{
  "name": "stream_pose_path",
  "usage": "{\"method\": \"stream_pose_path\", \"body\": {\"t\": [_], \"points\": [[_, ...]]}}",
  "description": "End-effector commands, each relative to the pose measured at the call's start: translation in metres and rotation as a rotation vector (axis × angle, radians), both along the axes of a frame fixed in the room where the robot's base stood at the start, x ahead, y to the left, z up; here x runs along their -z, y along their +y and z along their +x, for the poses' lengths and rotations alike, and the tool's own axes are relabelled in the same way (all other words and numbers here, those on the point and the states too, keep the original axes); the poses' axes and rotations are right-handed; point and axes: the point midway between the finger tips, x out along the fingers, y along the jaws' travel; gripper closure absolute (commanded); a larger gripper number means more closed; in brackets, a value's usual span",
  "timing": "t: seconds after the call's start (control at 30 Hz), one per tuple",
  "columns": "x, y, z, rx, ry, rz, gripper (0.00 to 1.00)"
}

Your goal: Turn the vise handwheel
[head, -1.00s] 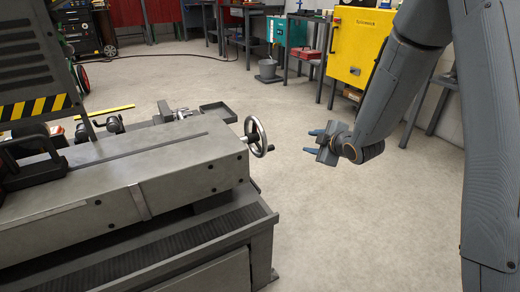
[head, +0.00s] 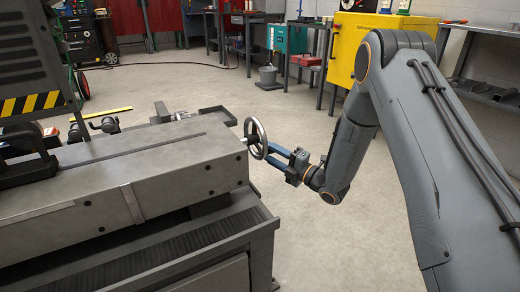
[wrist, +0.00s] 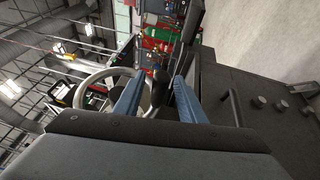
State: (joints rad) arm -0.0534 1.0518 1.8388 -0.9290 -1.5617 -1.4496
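The vise handwheel (head: 250,127) is a silver ring on the end of the grey machine bed (head: 85,185), at the middle of the head view. Its rim also shows at the left of the wrist view (wrist: 86,87). My gripper (head: 268,154) has two blue fingers pointing at the wheel from the right, tips close to its lower rim. In the wrist view my gripper (wrist: 154,88) is open, with the wheel's black handle (wrist: 159,85) appearing between the fingers. Clear gaps show on both sides of it. Whether either finger touches the rim is unclear.
A ledge with a ribbed black strip (head: 150,255) runs along the machine's front, below the wheel. The concrete floor (head: 330,245) right of the machine is clear.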

Motion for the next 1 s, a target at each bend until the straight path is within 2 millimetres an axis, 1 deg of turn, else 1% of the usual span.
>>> {"method": "stream_pose_path", "body": {"t": [0.03, 0.1, 0.3, 0.6, 0.67, 0.7, 0.83, 1.0], "points": [[0.000, 0.007, 0.005, -0.001, -0.001, 0.000, 0.63], [-0.002, 0.016, 0.010, -0.002, -0.001, 0.001, 0.63], [-0.004, 0.029, 0.019, 0.000, 0.001, 0.001, 0.63], [-0.005, 0.031, 0.020, 0.001, 0.002, 0.000, 0.63], [-0.005, 0.031, 0.020, 0.001, 0.002, 0.000, 0.72], [-0.005, 0.031, 0.020, 0.001, 0.002, 0.000, 0.79], [-0.005, 0.031, 0.020, 0.001, 0.002, 0.000, 1.00], [-0.005, 0.031, 0.020, 0.001, 0.002, 0.000, 1.00]]}}
